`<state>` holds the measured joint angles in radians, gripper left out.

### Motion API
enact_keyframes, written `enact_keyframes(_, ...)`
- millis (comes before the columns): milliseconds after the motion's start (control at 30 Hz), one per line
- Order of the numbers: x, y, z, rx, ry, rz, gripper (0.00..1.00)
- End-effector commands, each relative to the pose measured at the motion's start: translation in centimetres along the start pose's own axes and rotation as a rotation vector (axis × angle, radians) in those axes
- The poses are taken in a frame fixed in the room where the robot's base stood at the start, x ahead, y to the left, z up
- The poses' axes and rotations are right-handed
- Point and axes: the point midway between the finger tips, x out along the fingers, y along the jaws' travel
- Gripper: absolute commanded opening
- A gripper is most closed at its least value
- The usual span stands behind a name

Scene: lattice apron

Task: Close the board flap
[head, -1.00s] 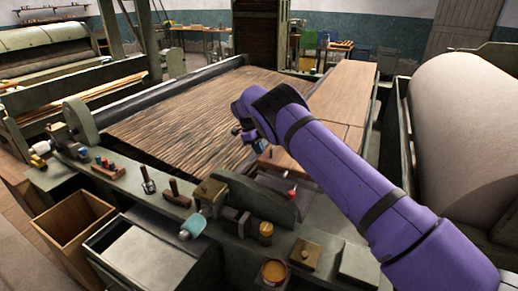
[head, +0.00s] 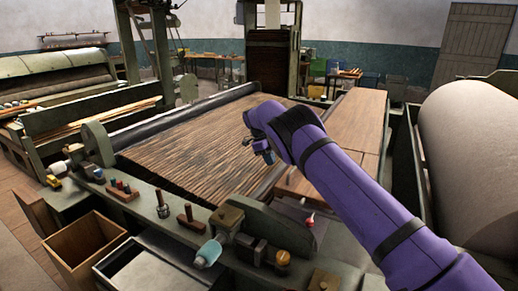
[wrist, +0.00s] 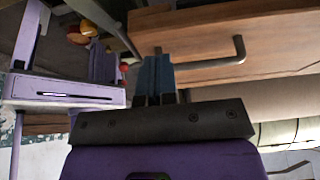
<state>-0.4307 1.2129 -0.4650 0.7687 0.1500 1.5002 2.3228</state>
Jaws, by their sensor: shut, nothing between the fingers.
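A long brown wooden board (head: 350,125) runs along the right side of the loom bed in the head view, with a seam across it. I take its near section (head: 310,180) to be the board flap; how far open it stands is hard to tell. In the wrist view a wooden panel (wrist: 215,25) with a bent dark metal handle (wrist: 225,58) fills the upper right. My gripper (wrist: 155,68) is shut and empty, its blue fingers close beside the handle's left end; contact cannot be told. In the head view my gripper (head: 262,150) is small, left of the board.
The slatted loom bed (head: 195,140) lies left of the board. A large pale roll (head: 475,155) stands to the right. An open wooden bin (head: 85,250) is at lower left.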

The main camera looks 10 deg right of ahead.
Motion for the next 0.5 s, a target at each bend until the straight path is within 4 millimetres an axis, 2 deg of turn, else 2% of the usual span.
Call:
enact_keyframes(300, -3.4, -0.1, 1.4, 0.0, -0.001, -0.002, 0.0)
enact_keyframes(500, -4.5, -0.2, 2.0, 0.0, -0.001, -0.001, 0.0)
